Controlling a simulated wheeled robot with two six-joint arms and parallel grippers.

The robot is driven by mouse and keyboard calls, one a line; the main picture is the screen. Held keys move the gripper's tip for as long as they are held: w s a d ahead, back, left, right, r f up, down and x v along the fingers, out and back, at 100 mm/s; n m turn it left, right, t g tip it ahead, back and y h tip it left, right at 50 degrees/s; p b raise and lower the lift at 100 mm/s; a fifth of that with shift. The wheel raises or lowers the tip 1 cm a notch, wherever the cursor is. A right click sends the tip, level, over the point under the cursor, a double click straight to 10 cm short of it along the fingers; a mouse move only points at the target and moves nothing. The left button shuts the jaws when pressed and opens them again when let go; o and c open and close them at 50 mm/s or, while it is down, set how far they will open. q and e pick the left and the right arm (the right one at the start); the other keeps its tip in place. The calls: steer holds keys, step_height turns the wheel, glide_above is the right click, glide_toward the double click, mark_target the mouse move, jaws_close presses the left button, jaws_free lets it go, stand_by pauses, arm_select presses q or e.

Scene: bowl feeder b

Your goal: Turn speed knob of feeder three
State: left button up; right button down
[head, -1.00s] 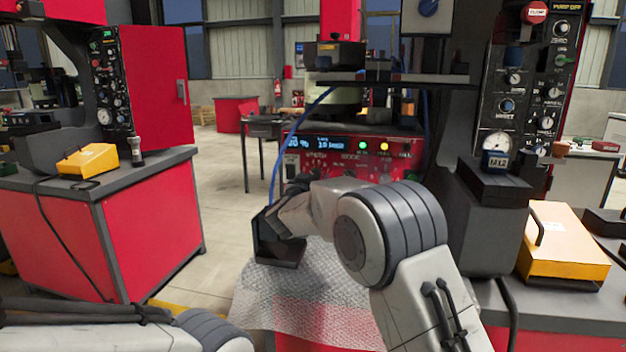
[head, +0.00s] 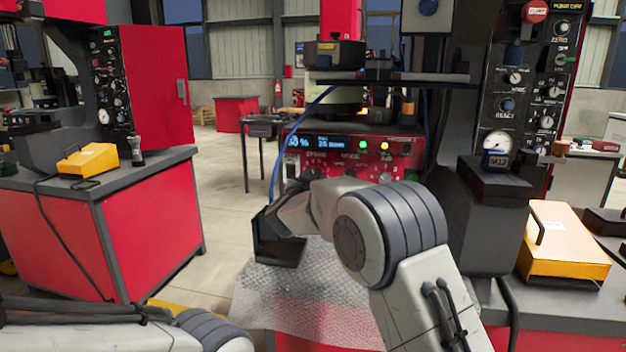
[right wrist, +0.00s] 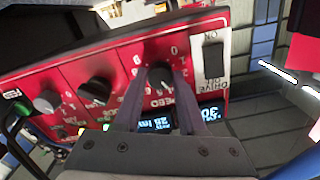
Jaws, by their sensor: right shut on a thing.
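The red feeder control panel (head: 405,160) faces me in the middle of the head view, under the bowl feeder (head: 335,95). Its display (head: 320,142) is lit and seems to read about 30 %. In the right wrist view, my right gripper (right wrist: 158,82) is shut on the dark speed knob (right wrist: 160,74), one finger on each side. The word SPEED is partly visible beside it. In the head view my right arm covers the knob and fingertips. My left gripper is out of view; only part of that arm shows at lower left.
Other knobs (right wrist: 95,91) and a DRIVE switch (right wrist: 213,60) sit close to the held knob. A blue cable (head: 285,140) hangs at the panel's left. A bubble-wrap sheet (head: 270,300) lies below my right arm. A yellow case (head: 563,243) stands at right.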

steer(key=shift+m, duration=1)
steer(key=shift+c, duration=2.4)
jaws_free()
steer(key=v, duration=1)
steer(key=shift+s, duration=0.25)
